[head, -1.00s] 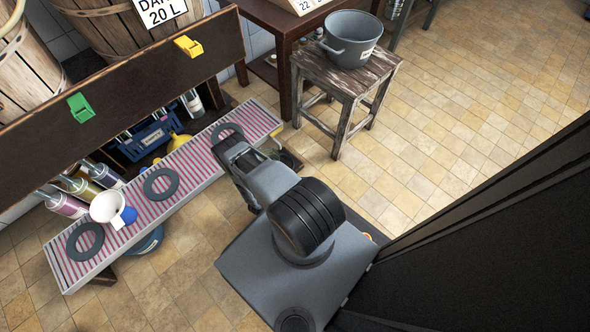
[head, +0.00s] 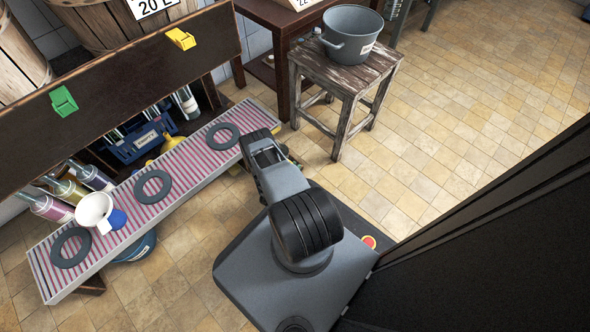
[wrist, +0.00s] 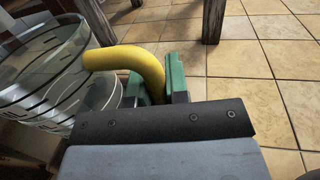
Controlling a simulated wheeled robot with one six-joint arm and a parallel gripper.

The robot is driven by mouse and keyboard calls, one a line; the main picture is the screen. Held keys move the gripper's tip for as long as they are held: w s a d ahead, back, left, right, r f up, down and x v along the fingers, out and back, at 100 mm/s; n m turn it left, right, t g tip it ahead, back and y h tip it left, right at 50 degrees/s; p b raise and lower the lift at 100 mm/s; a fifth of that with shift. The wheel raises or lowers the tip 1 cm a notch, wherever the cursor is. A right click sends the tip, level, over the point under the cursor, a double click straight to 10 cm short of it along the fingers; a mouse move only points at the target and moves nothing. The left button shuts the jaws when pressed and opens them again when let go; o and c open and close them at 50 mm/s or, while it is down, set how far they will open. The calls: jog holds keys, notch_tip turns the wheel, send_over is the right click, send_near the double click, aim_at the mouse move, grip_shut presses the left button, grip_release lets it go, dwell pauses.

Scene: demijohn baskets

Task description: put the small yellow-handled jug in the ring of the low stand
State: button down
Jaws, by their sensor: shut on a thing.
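In the wrist view my gripper (wrist: 157,86) is shut on the yellow handle (wrist: 128,60) of a clear jug (wrist: 52,75) with dark graduation marks. The jug is at the left of that view, partly cut off by the frame edge. In the head view my gripper (head: 262,146) is by the far right end of a low stand (head: 188,172) with a red-and-white striped top; my arm hides the jug there. Dark flat rings lie on the stand: a far one (head: 222,136), a middle one (head: 152,187) and a near one (head: 71,247).
A white funnel-like vessel (head: 93,208) with a blue part stands between the near and middle rings. Bottles (head: 94,177) and a blue crate (head: 140,140) are behind the stand, under a dark shelf (head: 120,85). A wooden stool (head: 345,80) bears a grey pot (head: 351,32). Tiled floor at right is clear.

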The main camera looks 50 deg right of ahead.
jog(key=shift+f, duration=0.2)
jog(key=c, duration=1.1)
grip_release()
jog(key=shift+f, duration=0.1)
jog(key=s+a+p, duration=0.1)
jog(key=a+p, duration=0.1)
jog(key=a, duration=0.5)
jog(key=shift+a, duration=0.25)
